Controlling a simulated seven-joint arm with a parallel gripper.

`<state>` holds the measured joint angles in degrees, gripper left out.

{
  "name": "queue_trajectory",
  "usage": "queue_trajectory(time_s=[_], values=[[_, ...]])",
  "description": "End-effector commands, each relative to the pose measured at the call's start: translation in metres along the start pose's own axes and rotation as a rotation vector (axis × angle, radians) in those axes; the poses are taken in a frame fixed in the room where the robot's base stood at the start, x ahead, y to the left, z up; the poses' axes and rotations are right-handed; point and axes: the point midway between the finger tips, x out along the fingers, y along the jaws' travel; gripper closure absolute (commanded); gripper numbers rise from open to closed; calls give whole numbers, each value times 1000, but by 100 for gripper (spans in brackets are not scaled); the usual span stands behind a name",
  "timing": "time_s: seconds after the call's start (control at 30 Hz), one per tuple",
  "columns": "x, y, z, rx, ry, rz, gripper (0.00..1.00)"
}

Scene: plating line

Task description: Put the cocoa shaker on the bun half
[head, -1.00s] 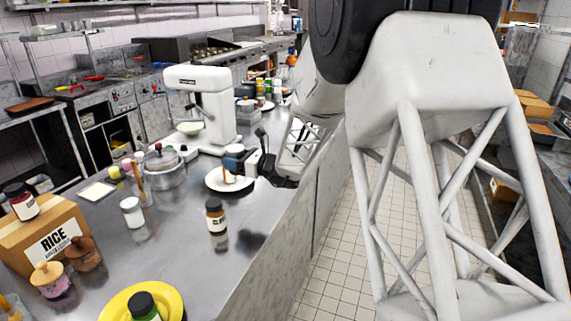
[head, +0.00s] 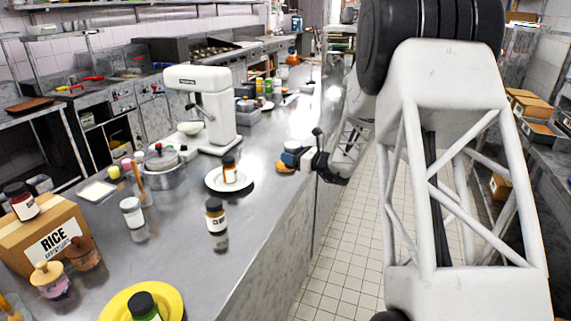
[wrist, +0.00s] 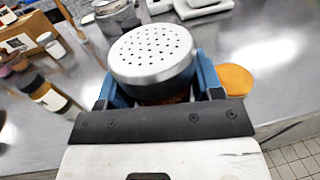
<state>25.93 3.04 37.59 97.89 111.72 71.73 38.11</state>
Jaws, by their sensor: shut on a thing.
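My gripper (head: 291,152) is shut on the cocoa shaker (wrist: 153,52), which has a round silver lid full of small holes. In the wrist view its blue fingers (wrist: 157,88) clasp the shaker's sides, and the lid hides most of the body. In the head view the fingers largely hide the shaker. The orange-brown bun half (head: 285,167) lies on the counter near the right edge, just below my gripper in the picture. In the wrist view the bun half (wrist: 235,79) shows right of the shaker, partly hidden. I cannot tell the gap between them.
Another dark-capped bottle (head: 215,215) stands nearer. A white mixer (head: 212,110) and a pot (head: 165,172) are behind. The counter's right edge is close to the bun half.

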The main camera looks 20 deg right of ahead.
Motion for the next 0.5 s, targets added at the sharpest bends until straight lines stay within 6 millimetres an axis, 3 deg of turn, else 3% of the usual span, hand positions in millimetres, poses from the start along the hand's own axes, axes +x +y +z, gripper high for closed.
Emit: queue_trajectory(time_s=[0.2,0.5], values=[[1,0,-19,-3,-3,0,68],[1,0,-20,-3,-3,0,68]])
